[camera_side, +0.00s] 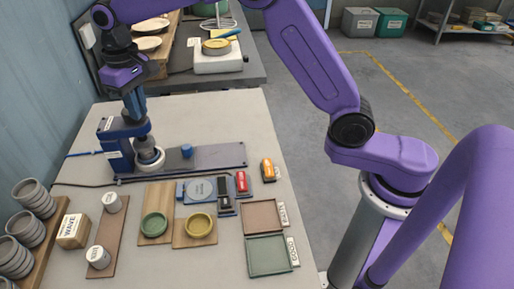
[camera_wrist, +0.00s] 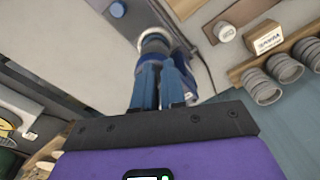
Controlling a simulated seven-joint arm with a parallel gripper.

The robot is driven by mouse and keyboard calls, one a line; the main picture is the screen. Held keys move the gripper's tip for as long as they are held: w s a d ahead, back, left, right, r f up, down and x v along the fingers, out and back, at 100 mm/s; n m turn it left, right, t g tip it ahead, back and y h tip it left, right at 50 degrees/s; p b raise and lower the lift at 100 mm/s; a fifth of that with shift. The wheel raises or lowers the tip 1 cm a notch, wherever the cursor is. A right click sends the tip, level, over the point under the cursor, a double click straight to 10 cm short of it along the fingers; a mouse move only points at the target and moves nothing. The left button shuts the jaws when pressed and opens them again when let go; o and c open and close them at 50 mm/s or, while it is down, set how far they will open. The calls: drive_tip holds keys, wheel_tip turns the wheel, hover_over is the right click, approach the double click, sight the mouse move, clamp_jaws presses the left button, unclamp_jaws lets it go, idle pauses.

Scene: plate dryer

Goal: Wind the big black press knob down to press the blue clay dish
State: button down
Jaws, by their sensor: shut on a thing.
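The press (camera_side: 118,148) is a dark blue upright body on a long dark base plate at the back left of the table. My gripper (camera_side: 136,116) points down over the press head and is shut on the dark press knob (camera_side: 138,129). The knob is mostly covered by the fingers. Below it, a pale round ring (camera_side: 149,159) sits under the press head. It shows in the wrist view (camera_wrist: 155,38) beyond my blue fingers (camera_wrist: 158,75). The blue clay dish cannot be made out; the press head hides what lies inside the ring.
A blue peg (camera_side: 187,151) stands on the base plate. Green (camera_side: 154,225) and yellow (camera_side: 200,226) dishes sit on wooden boards in front. Grey cups (camera_side: 22,226) and a WAVE block (camera_side: 73,231) are at front left. Brown (camera_side: 263,216) and green (camera_side: 268,256) trays lie at right.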

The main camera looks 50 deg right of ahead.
drive_tip(key=r, duration=0.5)
drive_tip(key=shift+s, duration=0.25)
